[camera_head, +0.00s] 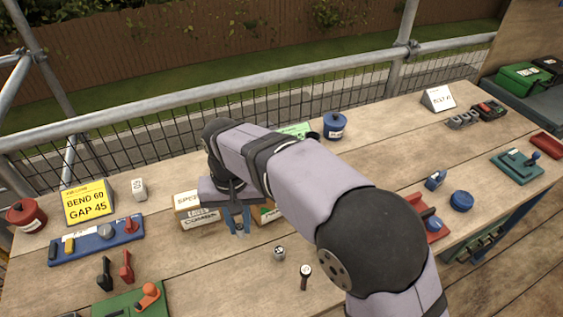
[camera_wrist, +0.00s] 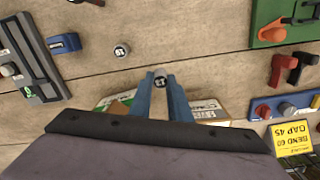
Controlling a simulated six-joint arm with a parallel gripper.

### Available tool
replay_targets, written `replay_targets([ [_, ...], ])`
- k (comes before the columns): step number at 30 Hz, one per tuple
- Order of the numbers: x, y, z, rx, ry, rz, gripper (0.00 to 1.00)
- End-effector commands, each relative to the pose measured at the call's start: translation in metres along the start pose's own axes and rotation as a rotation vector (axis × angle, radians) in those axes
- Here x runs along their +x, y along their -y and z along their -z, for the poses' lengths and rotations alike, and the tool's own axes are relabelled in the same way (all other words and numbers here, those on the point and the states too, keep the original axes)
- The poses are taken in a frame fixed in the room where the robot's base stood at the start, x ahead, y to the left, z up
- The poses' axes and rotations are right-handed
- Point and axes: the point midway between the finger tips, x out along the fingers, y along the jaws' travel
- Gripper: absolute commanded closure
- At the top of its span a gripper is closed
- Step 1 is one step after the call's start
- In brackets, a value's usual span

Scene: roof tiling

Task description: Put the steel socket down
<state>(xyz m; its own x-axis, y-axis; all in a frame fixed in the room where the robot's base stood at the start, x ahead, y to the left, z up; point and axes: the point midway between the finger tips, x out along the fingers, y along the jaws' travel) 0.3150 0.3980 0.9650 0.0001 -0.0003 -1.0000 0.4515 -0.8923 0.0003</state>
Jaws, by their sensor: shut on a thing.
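My gripper (camera_head: 237,220) hangs over the middle of the table, its blue fingers pointing down, in front of two small cartons. In the wrist view my gripper (camera_wrist: 160,90) is shut on a small round steel socket (camera_wrist: 160,80) with a dark marking on its end, held between the fingertips. Whether its lower end touches the table cannot be told. A second small marked socket (camera_wrist: 121,50) stands apart on the bare planks; in the head view this socket (camera_head: 279,253) is to the right of and nearer than my gripper.
Cartons (camera_head: 197,212) stand close beside my gripper. A dark-handled tool (camera_head: 305,275) lies nearer the front. Planks before the gripper are partly free. My arm hides the middle right.

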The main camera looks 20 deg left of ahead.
Motion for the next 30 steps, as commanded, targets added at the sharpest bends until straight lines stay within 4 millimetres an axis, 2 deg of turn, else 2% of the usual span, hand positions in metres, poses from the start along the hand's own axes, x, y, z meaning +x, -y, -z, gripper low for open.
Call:
replay_targets([
  [5,0.002,-0.015,0.005,0.019,0.001,-0.001,1.00],
  [8,0.004,-0.038,0.011,0.048,0.001,-0.001,1.00],
  [10,0.008,-0.061,0.016,0.074,0.002,-0.001,1.00],
  [14,0.015,-0.116,0.022,0.139,0.002,-0.001,1.00],
  [15,0.018,-0.135,0.023,0.161,0.002,-0.001,1.00],
  [19,0.027,-0.198,0.017,0.235,0.002,0.000,1.00],
  [23,0.035,-0.254,0.003,0.305,0.002,0.000,1.00],
  [27,0.046,-0.310,-0.022,0.378,0.004,0.000,1.00],
  [30,0.055,-0.342,-0.038,0.413,0.002,0.000,1.00],
])
